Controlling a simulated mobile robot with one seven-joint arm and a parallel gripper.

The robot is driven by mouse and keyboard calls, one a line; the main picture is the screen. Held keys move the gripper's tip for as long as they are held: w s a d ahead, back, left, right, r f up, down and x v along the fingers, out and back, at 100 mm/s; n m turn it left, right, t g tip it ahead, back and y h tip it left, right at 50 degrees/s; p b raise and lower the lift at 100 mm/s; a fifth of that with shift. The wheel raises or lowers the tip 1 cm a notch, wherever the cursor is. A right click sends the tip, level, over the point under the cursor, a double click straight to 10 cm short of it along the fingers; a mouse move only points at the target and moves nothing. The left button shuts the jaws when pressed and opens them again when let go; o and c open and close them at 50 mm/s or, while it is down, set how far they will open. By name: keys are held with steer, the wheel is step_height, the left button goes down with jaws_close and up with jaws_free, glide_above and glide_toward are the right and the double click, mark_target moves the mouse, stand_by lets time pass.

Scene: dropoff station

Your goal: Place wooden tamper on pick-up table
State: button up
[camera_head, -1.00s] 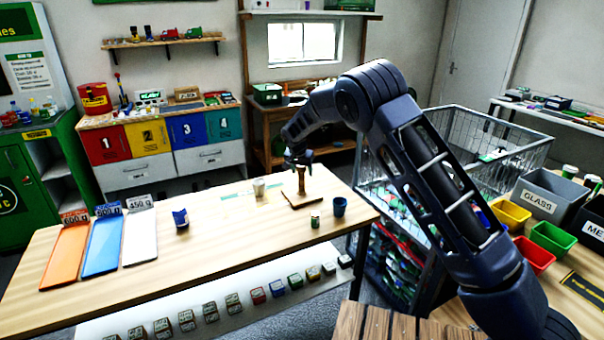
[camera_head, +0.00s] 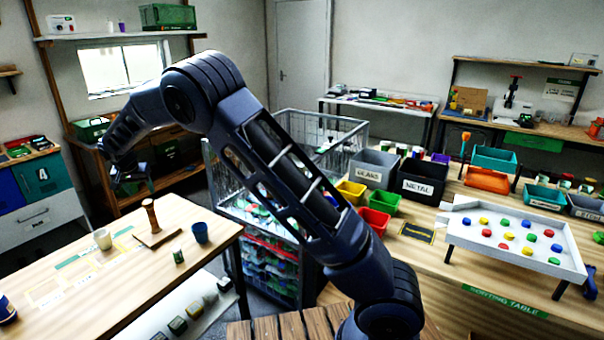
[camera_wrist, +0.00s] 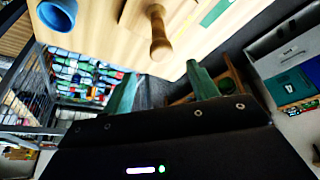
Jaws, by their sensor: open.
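The wooden tamper (camera_head: 150,216) stands upright on a flat wooden board (camera_head: 171,233) on the light wooden table (camera_head: 110,290) at the left. In the wrist view the tamper (camera_wrist: 158,32) shows its rounded handle, beyond the fingertips, with the board (camera_wrist: 133,14) under it. My gripper (camera_head: 136,188) is just above and left of the tamper in the head view, apart from it. In the wrist view my gripper (camera_wrist: 163,85) has its two green fingers spread wide with nothing between them.
A blue cup (camera_head: 200,232), a small green-labelled can (camera_head: 178,256) and a cream cup (camera_head: 103,239) stand near the board. A wire cage (camera_head: 290,150) stands behind the table. Sorting bins (camera_head: 376,166) and a white tray of coloured pieces (camera_head: 515,243) are on the right table.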

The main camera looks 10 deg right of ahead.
steer(key=w+d+r, duration=0.1)
steer(key=d+r, duration=0.4)
steer(key=d, duration=0.5)
steer(key=w+d+r, duration=0.2)
steer(key=d+r, duration=0.3)
steer(key=d, duration=0.5)
steer(key=s+d+r, duration=0.2)
steer(key=d+r, duration=0.1)
steer(key=d, duration=0.4)
steer(key=s+d+r+g+y, duration=0.1)
steer(key=s+d+r, duration=0.15)
steer(key=d, duration=0.45)
steer(key=s+d+r, duration=0.2)
steer(key=d, duration=0.5)
steer(key=s+d+r, duration=0.3)
steer(key=s+d, duration=1)
steer(key=d, duration=0.2)
steer(key=s+d+f, duration=0.2)
steer(key=s+d, duration=0.2)
steer(key=s, duration=0.4)
steer(key=s+d+f+t+h, duration=0.1)
steer(key=s+d+f, duration=0.2)
steer(key=s, duration=0.6)
steer(key=shift+s+d+f, duration=0.2)
steer(key=shift+d+f, duration=0.05)
steer(key=shift+d, duration=0.1)
